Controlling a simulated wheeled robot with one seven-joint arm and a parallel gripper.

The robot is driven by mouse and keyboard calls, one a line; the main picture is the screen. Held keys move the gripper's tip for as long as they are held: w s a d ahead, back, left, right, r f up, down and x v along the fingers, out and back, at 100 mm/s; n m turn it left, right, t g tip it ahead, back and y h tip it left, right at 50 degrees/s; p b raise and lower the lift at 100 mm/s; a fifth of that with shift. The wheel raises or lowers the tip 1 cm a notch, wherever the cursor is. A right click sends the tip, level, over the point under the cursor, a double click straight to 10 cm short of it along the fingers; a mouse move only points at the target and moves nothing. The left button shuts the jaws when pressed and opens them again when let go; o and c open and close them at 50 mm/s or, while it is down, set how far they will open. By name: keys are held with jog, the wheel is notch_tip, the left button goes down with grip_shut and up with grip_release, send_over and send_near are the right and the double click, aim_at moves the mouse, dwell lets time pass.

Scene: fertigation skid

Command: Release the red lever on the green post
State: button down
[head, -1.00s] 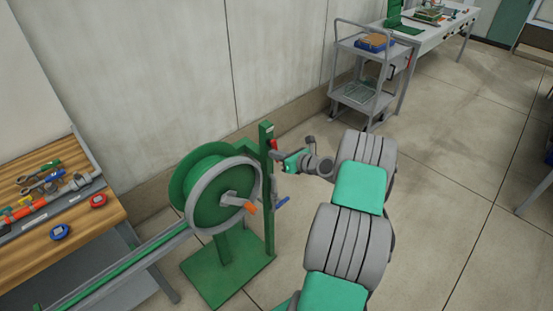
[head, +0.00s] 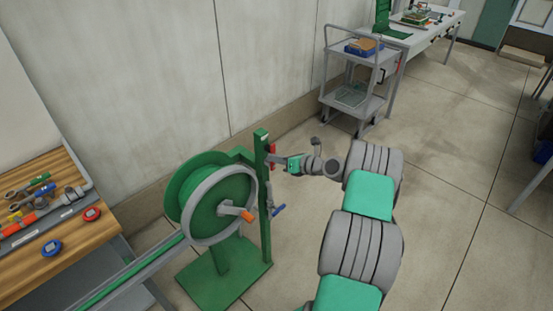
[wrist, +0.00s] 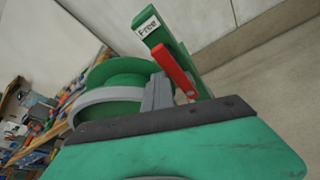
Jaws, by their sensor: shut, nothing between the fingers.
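The green post (head: 263,205) stands beside a green hose reel and has a red lever (head: 271,153) near its top. In the wrist view the red lever (wrist: 175,70) lies tilted along the post, below a white label reading "Free" (wrist: 147,27) on the post's upper end. My gripper (head: 277,161) is shut and empty, with its grey fingertips at the lever; they also show in the wrist view (wrist: 157,92), close beside the lever's lower part. I cannot tell whether they touch it.
The green reel (head: 215,203) has an orange-handled crank (head: 246,215). A blue handle (head: 278,210) juts from the post lower down. A wooden bench (head: 50,235) with tools is at left. A grey cart (head: 358,85) stands behind; open floor lies right.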

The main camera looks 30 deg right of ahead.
jog(key=shift+w+d+r, duration=0.15)
jog(key=shift+d+r, duration=0.15)
jog(key=shift+d, duration=0.15)
jog(key=s+a+p, duration=0.2)
jog(key=a+p, duration=0.2)
jog(key=s+d+b, duration=0.4)
jog(key=s+d, duration=0.1)
jog(key=s, duration=0.2)
jog(key=shift+s+d+f, duration=0.2)
jog(key=shift+d+f, duration=0.1)
jog(key=shift+d, duration=0.05)
